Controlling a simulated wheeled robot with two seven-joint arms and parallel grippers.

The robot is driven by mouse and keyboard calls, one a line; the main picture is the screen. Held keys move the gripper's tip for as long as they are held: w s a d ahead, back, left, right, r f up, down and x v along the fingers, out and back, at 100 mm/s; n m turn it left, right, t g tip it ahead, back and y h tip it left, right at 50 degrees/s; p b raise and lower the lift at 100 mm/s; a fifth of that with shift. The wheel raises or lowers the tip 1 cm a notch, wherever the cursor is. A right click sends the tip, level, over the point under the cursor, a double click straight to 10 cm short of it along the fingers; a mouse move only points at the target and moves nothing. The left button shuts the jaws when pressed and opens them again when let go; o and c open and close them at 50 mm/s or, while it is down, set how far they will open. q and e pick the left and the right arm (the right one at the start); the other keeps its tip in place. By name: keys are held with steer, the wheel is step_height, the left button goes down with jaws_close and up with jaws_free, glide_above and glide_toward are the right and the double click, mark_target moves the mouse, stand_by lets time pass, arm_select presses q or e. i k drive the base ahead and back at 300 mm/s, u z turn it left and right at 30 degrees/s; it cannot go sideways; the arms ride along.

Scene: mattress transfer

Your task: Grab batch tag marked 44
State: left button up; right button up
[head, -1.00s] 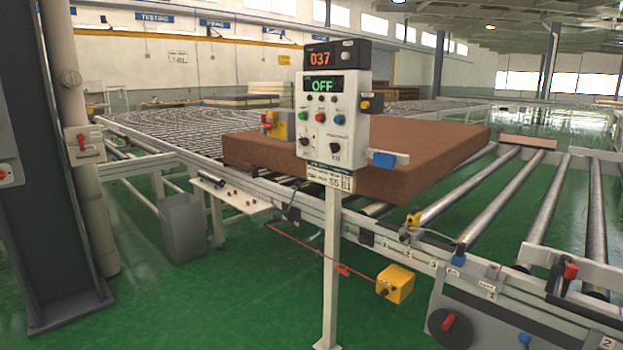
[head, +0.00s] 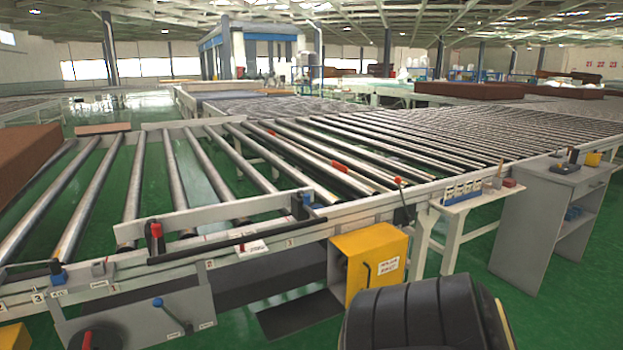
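A small white side table (head: 478,200) stands against the front rail of the roller conveyor, right of centre. A row of small white upright cards or tags (head: 462,191) stands on it. Their markings are too small to read, so I cannot tell whether one is marked 44. A small cup-like item and a red block (head: 509,182) are beside them. Neither of my grippers shows in the head view.
The roller conveyor (head: 400,186) runs across the view. A yellow box (head: 368,262) hangs at its front. A grey cabinet (head: 548,215) stands at the right. A black ribbed shape of unclear identity fills the bottom centre-right. Green floor is clear at lower right.

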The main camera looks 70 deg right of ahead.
mark_target(458, 191)
steer(key=z, duration=0.85)
steer(key=k, duration=1.15)
steer(key=z, duration=2)
steer(key=i, duration=1.35)
steer(key=z, duration=0.1)
